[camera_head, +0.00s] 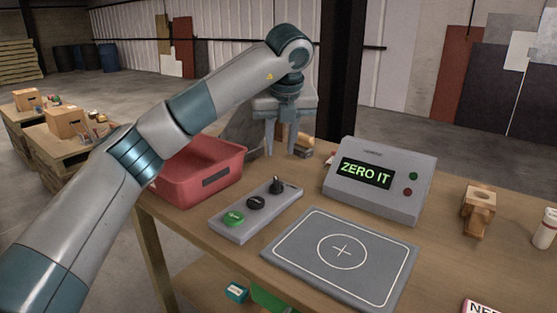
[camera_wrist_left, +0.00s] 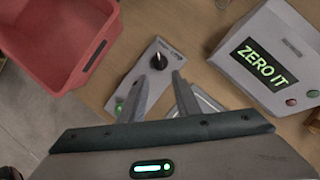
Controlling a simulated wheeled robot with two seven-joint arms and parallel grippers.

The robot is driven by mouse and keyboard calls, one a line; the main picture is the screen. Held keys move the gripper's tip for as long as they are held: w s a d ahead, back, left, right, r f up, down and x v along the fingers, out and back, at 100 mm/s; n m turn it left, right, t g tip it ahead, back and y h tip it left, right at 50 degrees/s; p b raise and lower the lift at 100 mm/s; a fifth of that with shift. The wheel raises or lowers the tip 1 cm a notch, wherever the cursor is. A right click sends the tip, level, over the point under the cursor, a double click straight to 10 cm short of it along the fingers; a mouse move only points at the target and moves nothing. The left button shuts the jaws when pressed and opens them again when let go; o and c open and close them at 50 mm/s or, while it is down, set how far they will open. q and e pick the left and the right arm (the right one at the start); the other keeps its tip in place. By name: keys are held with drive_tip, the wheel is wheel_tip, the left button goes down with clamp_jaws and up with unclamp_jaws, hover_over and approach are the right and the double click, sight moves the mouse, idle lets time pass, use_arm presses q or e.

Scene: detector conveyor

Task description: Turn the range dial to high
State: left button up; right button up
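A grey control panel (camera_head: 262,221) lies on the bench with a green button (camera_head: 234,217), a low black knob (camera_head: 255,202) and a taller black dial (camera_head: 277,186) at its far end. The dial also shows in the wrist view (camera_wrist_left: 158,58), on the panel (camera_wrist_left: 143,77); its labels are too small to read. My left gripper (camera_head: 280,153) points down above and behind the dial in the head view. Its two fingers are apart with nothing between them, as the wrist view also shows (camera_wrist_left: 170,84). My right gripper is not in view.
A red bin (camera_head: 200,178) stands left of the panel. A grey detector box (camera_head: 380,208) reads "ZERO IT", with a flat grey plate (camera_head: 300,277) in front of it. A wooden piece (camera_head: 478,210) and a white bottle (camera_head: 545,230) are at the right.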

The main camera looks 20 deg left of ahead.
use_arm(q)
drive_tip(key=shift+v, duration=2.45)
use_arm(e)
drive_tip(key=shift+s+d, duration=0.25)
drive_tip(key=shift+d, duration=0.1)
use_arm(q)
drive_tip(key=shift+r, duration=0.1)
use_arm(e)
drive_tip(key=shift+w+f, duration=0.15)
